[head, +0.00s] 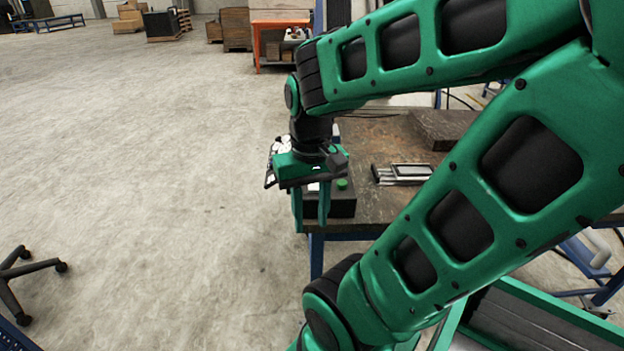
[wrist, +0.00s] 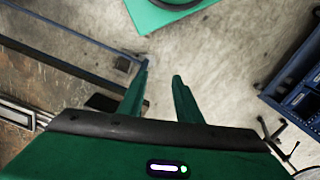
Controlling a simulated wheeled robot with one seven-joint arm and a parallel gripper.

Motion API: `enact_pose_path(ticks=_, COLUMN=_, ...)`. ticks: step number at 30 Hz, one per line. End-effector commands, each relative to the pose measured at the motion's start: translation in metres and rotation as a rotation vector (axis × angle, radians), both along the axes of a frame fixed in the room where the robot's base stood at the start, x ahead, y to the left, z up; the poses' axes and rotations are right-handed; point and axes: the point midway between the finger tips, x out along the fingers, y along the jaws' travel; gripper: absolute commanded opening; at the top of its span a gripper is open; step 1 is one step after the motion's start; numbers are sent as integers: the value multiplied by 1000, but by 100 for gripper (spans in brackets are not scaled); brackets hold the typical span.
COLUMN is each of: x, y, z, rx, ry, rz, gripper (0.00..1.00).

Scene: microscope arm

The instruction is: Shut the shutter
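I cannot make out a shutter with certainty in either view. A black box (head: 343,205) with a round green button (head: 342,184) stands at the near left corner of the workbench (head: 375,210). My gripper (head: 310,226) points down beside this box at the bench edge and partly covers it. In the wrist view my gripper (wrist: 161,77) is open, with bare floor between its fingers and nothing held. A dark corner (wrist: 103,102), perhaps of the box, shows left of the fingers.
A flat silver-framed item (head: 402,174) lies on the bench right of the box; it also shows in the wrist view (wrist: 18,115). A dark slab (head: 443,128) lies farther back. Blue drawers (wrist: 298,98) stand right in the wrist view.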

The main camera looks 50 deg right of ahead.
Motion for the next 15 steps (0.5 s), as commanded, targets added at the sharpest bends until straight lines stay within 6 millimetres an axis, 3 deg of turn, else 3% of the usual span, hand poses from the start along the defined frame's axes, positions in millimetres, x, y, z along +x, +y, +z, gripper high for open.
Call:
enact_pose_path(ticks=2, x=0, y=0, z=0, rx=0, ry=0, rz=0, gripper=31)
enact_pose_path(ticks=4, x=0, y=0, z=0, rx=0, ry=0, rz=-1, gripper=43)
enact_pose_path(ticks=7, x=-7, y=-5, z=9, rx=-3, ry=-15, rz=-15, gripper=44)
enact_pose_path(ticks=9, x=3, y=-13, z=15, rx=-7, ry=-13, rz=-39, gripper=44)
enact_pose_path(ticks=15, x=54, y=-72, z=38, rx=-20, ry=-8, rz=-157, gripper=44)
